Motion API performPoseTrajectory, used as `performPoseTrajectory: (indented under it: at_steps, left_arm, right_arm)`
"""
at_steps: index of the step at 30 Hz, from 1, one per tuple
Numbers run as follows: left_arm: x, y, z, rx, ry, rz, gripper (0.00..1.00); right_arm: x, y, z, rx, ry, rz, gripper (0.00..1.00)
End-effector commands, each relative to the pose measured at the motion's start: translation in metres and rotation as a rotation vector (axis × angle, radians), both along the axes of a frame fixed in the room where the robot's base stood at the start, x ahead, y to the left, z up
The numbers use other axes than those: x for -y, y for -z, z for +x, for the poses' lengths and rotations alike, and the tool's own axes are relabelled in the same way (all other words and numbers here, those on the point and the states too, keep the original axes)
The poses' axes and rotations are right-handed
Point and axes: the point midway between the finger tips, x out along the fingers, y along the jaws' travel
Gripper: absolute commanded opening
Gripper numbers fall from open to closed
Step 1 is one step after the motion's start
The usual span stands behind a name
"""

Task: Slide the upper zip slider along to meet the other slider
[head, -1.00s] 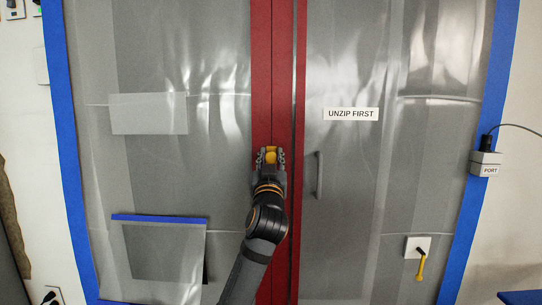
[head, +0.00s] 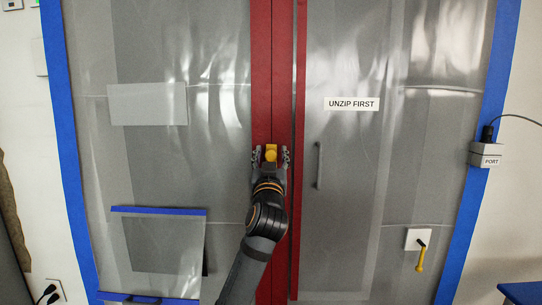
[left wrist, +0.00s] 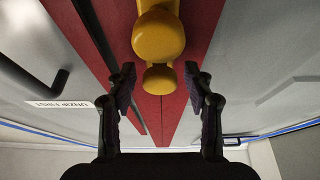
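Two yellow zip sliders show in the left wrist view on the zip's red strips: a larger-looking one (left wrist: 158,36) and a smaller-looking one (left wrist: 160,77) close together along the seam. They overlap in the picture; I cannot tell whether they touch. In the head view yellow (head: 271,153) shows at my left gripper (head: 271,150), on the red strips (head: 261,60). My left gripper's fingers (left wrist: 159,68) are spread, with a gap on each side of the yellow parts. The lower zip is hidden by my left arm. My right gripper is not in view.
Clear plastic sheeting edged with blue tape (head: 68,175) spans both sides. An "UNZIP FIRST" label (head: 351,104) and a grey handle (head: 319,165) are right of the zip. A grey PORT box (head: 486,155) and a yellow-handled lever (head: 420,257) are farther right.

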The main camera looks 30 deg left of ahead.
Motion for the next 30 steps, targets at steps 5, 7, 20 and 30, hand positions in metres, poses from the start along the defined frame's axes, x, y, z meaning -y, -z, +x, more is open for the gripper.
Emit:
performPoseTrajectory:
  at_steps: [5,7,20,30]
  left_arm:
    - [0.0,0.0,0.0,0.0,0.0,0.0,0.53]
    - [0.001,0.0,-0.001,0.0,0.0,0.0,0.53]
    - [0.044,0.037,-0.07,-0.002,0.005,-0.009,0.53]
    - [0.058,0.046,-0.094,0.0,0.001,-0.002,0.53]
  right_arm:
    - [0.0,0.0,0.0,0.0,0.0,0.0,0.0]
    - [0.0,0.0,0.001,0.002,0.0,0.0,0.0]
    - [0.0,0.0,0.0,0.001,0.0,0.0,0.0]
    - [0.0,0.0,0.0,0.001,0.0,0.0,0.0]
